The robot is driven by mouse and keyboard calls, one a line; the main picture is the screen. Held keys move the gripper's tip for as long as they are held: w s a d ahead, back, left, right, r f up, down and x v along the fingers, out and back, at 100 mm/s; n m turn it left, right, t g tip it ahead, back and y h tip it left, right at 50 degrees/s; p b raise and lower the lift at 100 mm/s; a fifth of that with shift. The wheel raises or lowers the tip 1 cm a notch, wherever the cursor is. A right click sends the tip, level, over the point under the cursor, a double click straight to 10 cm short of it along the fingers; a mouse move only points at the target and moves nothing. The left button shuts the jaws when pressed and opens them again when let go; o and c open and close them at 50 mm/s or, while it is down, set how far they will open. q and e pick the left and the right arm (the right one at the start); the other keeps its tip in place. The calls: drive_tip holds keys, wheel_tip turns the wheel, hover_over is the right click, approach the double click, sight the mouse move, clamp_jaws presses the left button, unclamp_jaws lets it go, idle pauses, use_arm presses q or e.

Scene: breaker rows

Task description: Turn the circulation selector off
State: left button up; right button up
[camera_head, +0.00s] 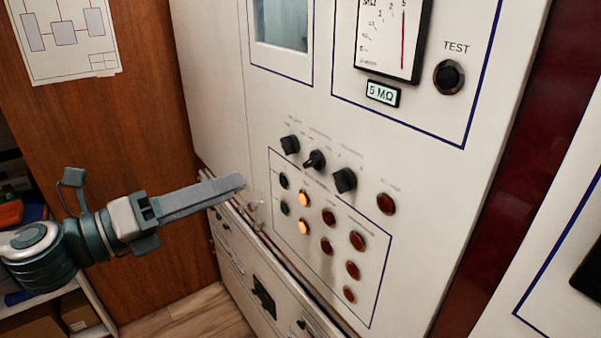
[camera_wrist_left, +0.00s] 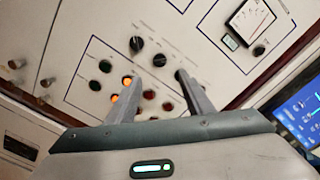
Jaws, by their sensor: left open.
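Three black rotary selectors sit in a slanted row on the white panel: an upper-left knob (camera_head: 290,144), a middle knob (camera_head: 315,160) and a lower-right knob (camera_head: 344,179). Their labels are too small to read, so I cannot tell which is circulation. The middle knob's pointer is turned differently from its neighbours. My left gripper (camera_head: 238,181) is left of the knobs, apart from the panel. In the left wrist view the gripper (camera_wrist_left: 158,77) is open and empty; the middle knob (camera_wrist_left: 159,60) shows between its fingertips, and the right fingertip partly covers the lower-right knob.
Below the knobs are push buttons and lamps; two lamps (camera_head: 304,199) glow orange. A red button (camera_head: 386,203) is right of the knobs. A meter (camera_head: 391,38) and TEST knob (camera_head: 449,77) are above. Small metal fittings (camera_head: 257,210) stick out near my gripper's tip.

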use_arm(q)
drive_tip(key=b, duration=0.4)
approach(313, 162)
drive_tip(key=w+d, duration=0.2)
drive_tip(key=w, duration=0.2)
drive_tip(key=x, duration=0.4)
drive_tip(key=shift+w+d+f, duration=0.25)
drive_tip(key=shift+f, duration=0.05)
use_arm(e)
drive_tip(key=shift+t, duration=0.5)
drive_tip(key=w+f, duration=0.1)
drive_tip(key=f, duration=0.1)
drive_tip(key=w+a+f, duration=0.1)
drive_tip(key=w+f, duration=0.1)
drive_tip(key=shift+w+a+f, duration=0.1)
drive_tip(key=shift+w+a, duration=0.1)
drive_tip(key=shift+w, duration=0.1)
use_arm(q)
drive_tip(key=c, duration=0.8)
drive_tip(key=shift+c, duration=1.1)
use_arm(e)
drive_tip(key=shift+s+d, duration=0.15)
drive_tip(key=shift+s, duration=0.3)
